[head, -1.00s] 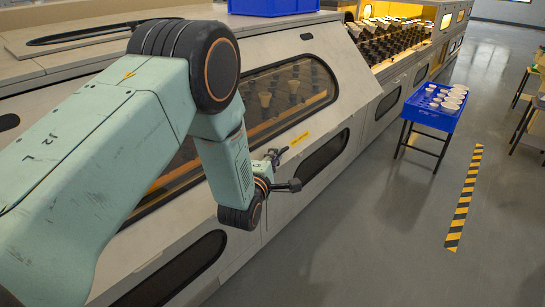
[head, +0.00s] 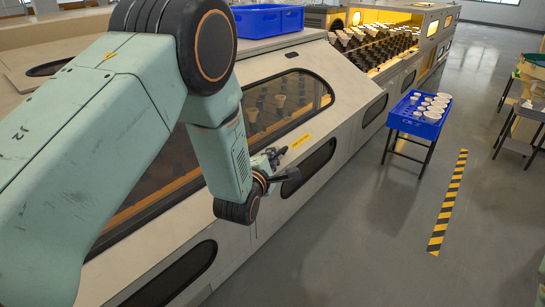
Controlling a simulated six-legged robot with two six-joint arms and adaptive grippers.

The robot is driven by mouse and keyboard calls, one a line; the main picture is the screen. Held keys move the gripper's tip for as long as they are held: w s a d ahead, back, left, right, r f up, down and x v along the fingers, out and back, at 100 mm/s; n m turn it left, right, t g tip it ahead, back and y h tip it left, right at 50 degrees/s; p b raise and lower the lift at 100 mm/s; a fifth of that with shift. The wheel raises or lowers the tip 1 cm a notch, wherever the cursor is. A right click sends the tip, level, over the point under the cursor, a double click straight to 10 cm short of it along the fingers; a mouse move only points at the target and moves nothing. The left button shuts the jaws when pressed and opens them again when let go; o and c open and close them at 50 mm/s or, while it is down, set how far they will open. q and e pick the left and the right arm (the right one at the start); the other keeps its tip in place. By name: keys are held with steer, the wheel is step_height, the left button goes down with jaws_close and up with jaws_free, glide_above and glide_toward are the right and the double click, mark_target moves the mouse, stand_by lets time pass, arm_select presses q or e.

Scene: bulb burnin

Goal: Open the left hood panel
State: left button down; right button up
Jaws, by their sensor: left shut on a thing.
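The left hood panel (head: 318,77) is a pale sloped cover with a long dark window, and bulbs show dimly behind the glass. It looks closed, lying flush with the machine. My left gripper (head: 280,166) is at the panel's lower edge, just left of a yellow label (head: 301,141). Its dark fingers are shut on what looks like the panel's handle, which they mostly hide. My left arm covers much of the panel's left part. My right gripper is out of view.
A blue crate (head: 262,22) sits on top of the machine. Farther back, an open lit section holds rows of dark sockets (head: 375,45). A blue table (head: 415,126) with several white cups stands to the right.

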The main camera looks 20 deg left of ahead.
arm_select(q)
steer(key=shift+s+d+r, duration=0.15)
steer(key=shift+d+r, duration=0.1)
steer(key=shift+r, duration=0.35)
steer(key=shift+a+f, duration=0.1)
steer(key=c, duration=1.7)
jaws_free()
steer(key=s+r, duration=0.1)
steer(key=s, duration=1)
steer(key=shift+s+r, duration=0.4)
steer(key=shift+s, duration=0.15)
